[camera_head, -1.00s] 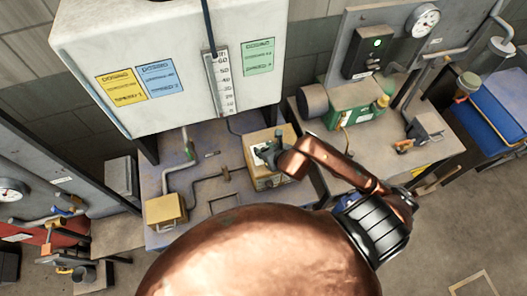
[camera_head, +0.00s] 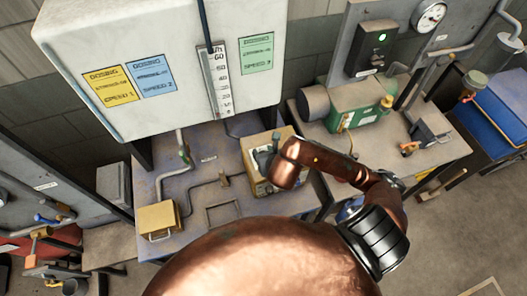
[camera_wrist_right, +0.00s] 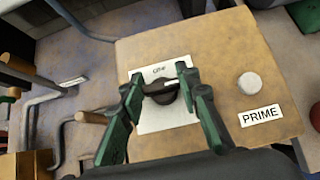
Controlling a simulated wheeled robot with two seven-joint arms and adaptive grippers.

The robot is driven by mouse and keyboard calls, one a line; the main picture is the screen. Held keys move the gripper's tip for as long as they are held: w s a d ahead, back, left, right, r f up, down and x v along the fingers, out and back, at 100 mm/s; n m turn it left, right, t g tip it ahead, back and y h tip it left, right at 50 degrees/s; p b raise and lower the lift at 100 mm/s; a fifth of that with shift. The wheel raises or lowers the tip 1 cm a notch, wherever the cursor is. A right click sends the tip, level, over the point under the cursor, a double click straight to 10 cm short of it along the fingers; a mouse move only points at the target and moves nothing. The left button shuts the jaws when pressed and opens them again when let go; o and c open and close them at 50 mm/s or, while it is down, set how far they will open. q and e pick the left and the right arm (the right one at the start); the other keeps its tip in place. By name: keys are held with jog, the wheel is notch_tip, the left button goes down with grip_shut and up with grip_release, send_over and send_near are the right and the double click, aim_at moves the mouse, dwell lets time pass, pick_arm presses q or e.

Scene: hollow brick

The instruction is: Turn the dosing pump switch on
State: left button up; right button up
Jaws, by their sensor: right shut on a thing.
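The dosing pump is a tan box (camera_head: 258,187) on the bench below the white tank; its worn top face (camera_wrist_right: 220,60) fills much of the right wrist view. A dark rotary switch (camera_wrist_right: 166,98) with a pale pointer mark sits on a white label plate, whose small lettering is hard to read. My right gripper (camera_wrist_right: 160,84) has its green fingers on both sides of the switch and is shut on it. In the head view the right gripper (camera_head: 266,160) is over the pump, partly hidden by my copper wrist. My left gripper is not in view.
A round white button (camera_wrist_right: 250,83) marked PRIME is right of the switch. The white tank (camera_head: 170,60) with a level scale overhangs the bench. A small yellow box (camera_head: 157,219) and pipes stand left; a green pump (camera_head: 355,110) stands on the right bench.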

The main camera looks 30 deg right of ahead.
jog(key=o, duration=1.2)
jog(key=shift+f, duration=0.1)
jog(key=shift+c, duration=0.2)
